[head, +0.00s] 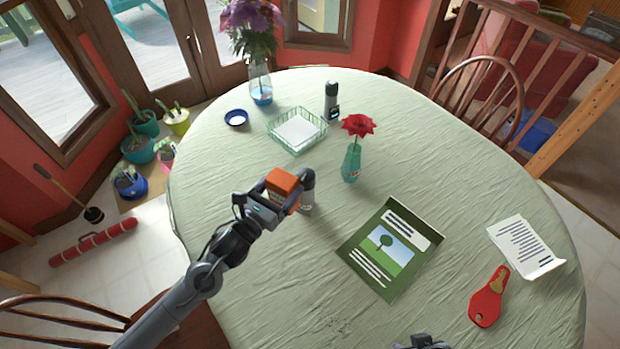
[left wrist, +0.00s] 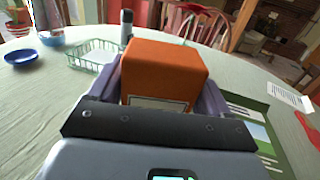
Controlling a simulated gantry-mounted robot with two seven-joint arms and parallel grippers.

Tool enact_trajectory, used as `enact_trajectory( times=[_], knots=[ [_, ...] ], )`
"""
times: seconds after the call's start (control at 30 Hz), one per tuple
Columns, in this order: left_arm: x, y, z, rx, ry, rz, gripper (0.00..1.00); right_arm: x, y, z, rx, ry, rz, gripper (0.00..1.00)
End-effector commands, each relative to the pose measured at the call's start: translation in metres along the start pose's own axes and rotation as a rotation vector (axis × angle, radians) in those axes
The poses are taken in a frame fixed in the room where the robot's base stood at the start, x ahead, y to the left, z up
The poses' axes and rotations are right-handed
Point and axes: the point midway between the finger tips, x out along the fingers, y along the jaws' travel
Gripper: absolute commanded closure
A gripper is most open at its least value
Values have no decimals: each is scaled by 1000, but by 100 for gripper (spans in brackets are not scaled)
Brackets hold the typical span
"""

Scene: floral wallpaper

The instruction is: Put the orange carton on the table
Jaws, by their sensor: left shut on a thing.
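The orange carton (head: 284,187) is a small box with a pale label low on one side. My left gripper (head: 276,196) is shut on it over the left middle of the table (head: 220,160). In the left wrist view the carton (left wrist: 163,72) sits between the two fingers (left wrist: 160,98). I cannot tell whether its underside touches the tablecloth. A grey cylinder (head: 307,190) shows just behind the carton, partly hidden. Part of my right gripper (head: 424,341) shows at the bottom edge of the head view, and its fingers are not clear.
A red flower in a teal vase (head: 351,163), a green wire basket (head: 297,130), a dark bottle (head: 331,101), a blue bowl (head: 236,117) and a tall flower vase (head: 260,82) stand farther back. A green leaflet (head: 390,249), a paper (head: 526,247) and a red object (head: 488,298) lie right.

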Motion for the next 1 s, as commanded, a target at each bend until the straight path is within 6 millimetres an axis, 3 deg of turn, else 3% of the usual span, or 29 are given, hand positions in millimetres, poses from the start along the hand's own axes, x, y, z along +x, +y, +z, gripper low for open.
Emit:
enact_trajectory(
  times=[0.17, 0.6, 0.8, 1.0],
  knots=[
    [-2, 17, -10, 2, 1, -3, 56, 3, 0, 1, -1, 1, 0, 57],
    [-16, 97, -59, 0, 0, -3, 56, 15, 2, 4, -9, 3, 8, 57],
    [-19, 113, -67, 0, -2, -4, 56, 17, 2, 4, -9, 4, 8, 57],
    [-19, 114, -76, -1, 0, -5, 56, 19, 2, 4, -7, 4, 7, 57]
  ],
)
